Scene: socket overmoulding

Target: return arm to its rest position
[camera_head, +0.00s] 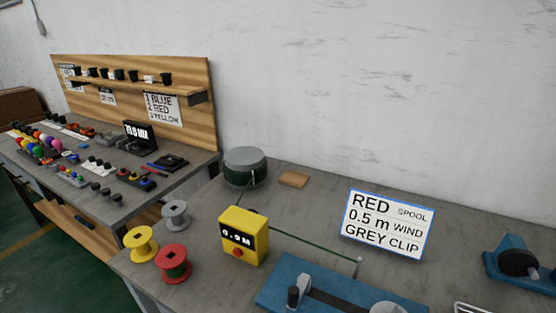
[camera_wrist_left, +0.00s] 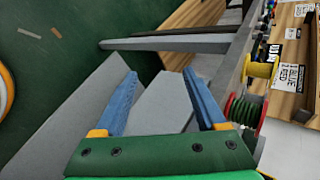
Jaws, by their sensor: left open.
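My left gripper (camera_wrist_left: 160,76) shows in the left wrist view, with two blue fingers spread wide on a green mount. It is open and nothing is between its fingertips. Grey flat surfaces and dark green floor lie behind the fingers. The red spool (camera_wrist_left: 244,109) and the yellow spool (camera_wrist_left: 260,71) show to the right of the right finger, apart from it. Dark green shows between the red spool's flanges. In the head view neither gripper nor arm is visible. My right gripper is in neither view.
On the grey bench (camera_head: 330,183) stand a yellow meter box (camera_head: 243,235), a green wire drum (camera_head: 245,166), a grey spool (camera_head: 175,215), a blue fixture (camera_head: 270,297) and a sign (camera_head: 387,225). A green wire runs from the box to a small post. A cluttered second bench stands left.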

